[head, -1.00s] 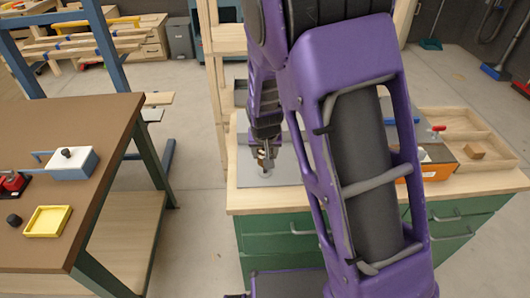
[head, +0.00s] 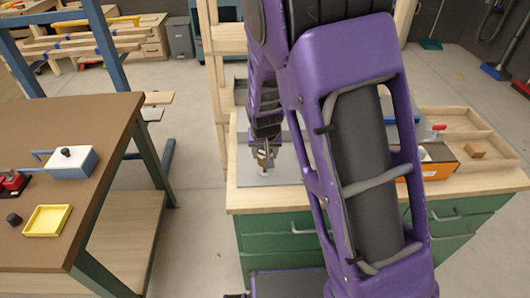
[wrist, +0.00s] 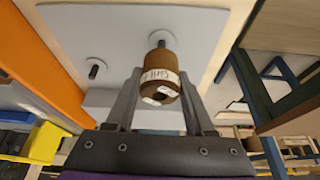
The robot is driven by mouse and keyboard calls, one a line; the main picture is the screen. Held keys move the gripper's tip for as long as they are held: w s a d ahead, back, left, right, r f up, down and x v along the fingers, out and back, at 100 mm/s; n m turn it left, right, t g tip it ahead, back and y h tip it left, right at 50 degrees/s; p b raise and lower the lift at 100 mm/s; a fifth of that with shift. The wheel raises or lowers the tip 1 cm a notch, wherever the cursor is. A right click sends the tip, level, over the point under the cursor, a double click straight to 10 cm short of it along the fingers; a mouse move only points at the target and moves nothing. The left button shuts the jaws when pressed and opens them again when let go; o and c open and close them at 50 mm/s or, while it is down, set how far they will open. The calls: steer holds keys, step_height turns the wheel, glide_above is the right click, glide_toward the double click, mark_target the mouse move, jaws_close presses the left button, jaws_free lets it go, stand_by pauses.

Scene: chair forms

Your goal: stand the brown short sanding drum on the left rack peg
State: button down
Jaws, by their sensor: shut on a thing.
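My gripper (head: 262,152) is shut on the brown short sanding drum (wrist: 160,75), which also shows small in the head view (head: 262,161). The drum has a white label and sits between both fingers (wrist: 158,92). The left rack peg (wrist: 161,40) is a dark post on a round pale foot. The drum is in line with it, and a short length of post shows between foot and drum. I cannot tell whether the post is inside the drum. The other peg (wrist: 95,69) is bare; my arm hides it in the head view. Both stand on a grey plate (head: 250,180).
The plate lies on a green-drawered wooden bench (head: 300,199). An orange box (head: 440,166) and a divided wooden tray (head: 480,126) are to the right, partly behind my arm. A brown table (head: 85,120) with a yellow tray (head: 47,221) stands left.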

steer(key=shift+f+b, duration=1.5)
steer(key=shift+f, duration=0.4)
jaws_free()
stand_by(0.5)
steer(key=shift+r, duration=0.1)
steer(key=shift+r+p, duration=2.75)
steer(key=shift+r, duration=0.75)
